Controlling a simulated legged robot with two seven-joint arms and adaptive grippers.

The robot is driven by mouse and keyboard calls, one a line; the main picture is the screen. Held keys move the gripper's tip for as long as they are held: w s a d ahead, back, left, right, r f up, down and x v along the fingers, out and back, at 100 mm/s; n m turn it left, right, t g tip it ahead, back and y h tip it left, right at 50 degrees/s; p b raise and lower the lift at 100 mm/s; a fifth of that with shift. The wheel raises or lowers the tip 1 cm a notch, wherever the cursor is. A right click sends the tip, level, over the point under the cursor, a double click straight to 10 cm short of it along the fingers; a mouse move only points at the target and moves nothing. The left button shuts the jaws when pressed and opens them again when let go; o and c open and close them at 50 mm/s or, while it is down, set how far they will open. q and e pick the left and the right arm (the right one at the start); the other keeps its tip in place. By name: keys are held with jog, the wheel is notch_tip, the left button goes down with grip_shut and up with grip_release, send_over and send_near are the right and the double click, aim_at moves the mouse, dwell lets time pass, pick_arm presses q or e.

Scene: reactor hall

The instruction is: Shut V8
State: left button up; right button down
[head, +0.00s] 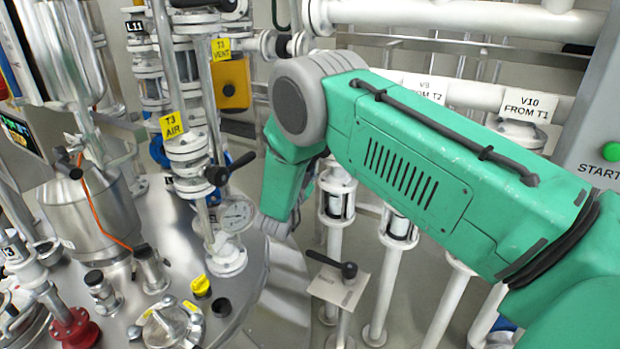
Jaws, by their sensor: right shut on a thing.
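A white label reading "FROM T2" (424,87) shows above my right forearm. Its top line is partly hidden and looks like V8 or V9, but I cannot tell which. My green right arm comes in from the right and covers much of the pipework below that label. My right gripper (279,227) is at the wrist's lower end, mostly hidden, left of the white pipes. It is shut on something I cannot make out. A black lever handle with a round knob (347,270) stands over a pale plate to its lower right. My left gripper is not in view.
A label reading "V10 FROM T1" (530,104) is at the right. A steel tank top (130,318) with the yellow-tagged T3 AIR pipe (172,125) and a pressure gauge (236,214) fills the left. A panel with a green START button (611,151) is at the right edge.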

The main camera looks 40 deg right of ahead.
jog(key=shift+w+a+r+m, duration=0.2)
jog(key=shift+w+m, duration=0.2)
jog(key=shift+m, duration=0.2)
jog(key=shift+w+a+r+m+h+b, duration=0.45)
jog(key=shift+m+b, duration=0.1)
jog(key=shift+m, duration=0.45)
jog(key=shift+w+a+r+m+g+b, duration=0.15)
jog(key=shift+r+m+b, duration=0.1)
jog(key=shift+m, duration=0.25)
jog(key=shift+w+d+r+m+g+b, duration=0.1)
jog(key=shift+r+m+g, duration=0.1)
jog(key=shift+m, duration=0.3)
jog(key=shift+w+a+r+m+g+h+b, duration=0.2)
jog(key=shift+r+m, duration=0.25)
jog(key=shift+m, duration=0.5)
jog(key=shift+w+d+r+m+g+h+b, duration=0.15)
jog(key=shift+r+m+g+b, duration=0.25)
jog(key=shift+m, duration=0.5)
jog(key=shift+w+a+r+m+g+h+b, duration=0.1)
jog(key=shift+a+r+m+h+b, duration=0.1)
jog(key=shift+r+m, duration=0.55)
jog(key=shift+f, duration=0.2)
